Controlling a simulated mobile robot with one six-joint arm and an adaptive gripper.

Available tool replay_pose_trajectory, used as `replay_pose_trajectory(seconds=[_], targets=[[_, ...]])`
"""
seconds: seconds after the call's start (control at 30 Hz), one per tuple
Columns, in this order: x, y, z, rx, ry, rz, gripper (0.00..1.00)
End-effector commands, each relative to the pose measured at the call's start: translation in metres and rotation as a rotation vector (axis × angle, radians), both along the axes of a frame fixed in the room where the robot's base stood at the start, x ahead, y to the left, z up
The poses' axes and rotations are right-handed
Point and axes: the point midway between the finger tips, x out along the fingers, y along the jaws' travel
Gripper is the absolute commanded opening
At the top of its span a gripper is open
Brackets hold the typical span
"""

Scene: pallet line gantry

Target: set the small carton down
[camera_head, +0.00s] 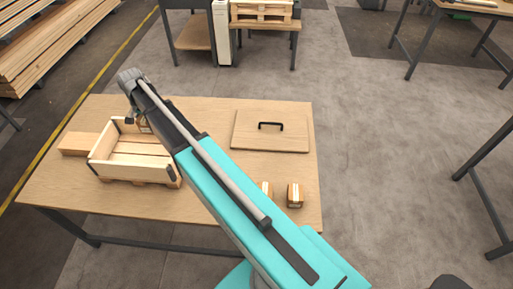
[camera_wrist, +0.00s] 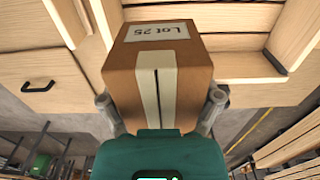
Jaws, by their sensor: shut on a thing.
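A small brown carton (camera_wrist: 135,60) with a pale tape strip and a "Lot 25" label fills the middle of the wrist view. My gripper (camera_wrist: 160,103) is shut on it, one finger on each side. In the head view my gripper (camera_head: 140,118) is at the back right part of the open wooden crate (camera_head: 137,161). A little of the held carton (camera_head: 144,127) shows below it; my arm hides the rest. Crate walls (camera_wrist: 292,35) show beside the carton in the wrist view. Whether the carton touches the crate floor cannot be told.
Two other small cartons (camera_head: 295,195) stand at the table's front right, one partly behind my arm. A wooden lid (camera_head: 245,140) with a black handle lies at the right. A flat brown block (camera_head: 76,144) lies left of the crate. The table's (camera_head: 70,190) front left is clear.

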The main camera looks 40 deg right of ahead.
Motion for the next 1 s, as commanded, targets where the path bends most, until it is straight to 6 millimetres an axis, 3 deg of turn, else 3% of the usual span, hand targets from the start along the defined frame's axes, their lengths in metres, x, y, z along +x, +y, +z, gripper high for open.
replay_pose_trajectory(seconds=[0.03, 1.0], targets=[[0.0, 0.0, 0.011, 0.0, 0.0, 0.0, 0.21], [0.0, 0.0, 0.111, 0.0, 0.0, 0.0, 0.21]])
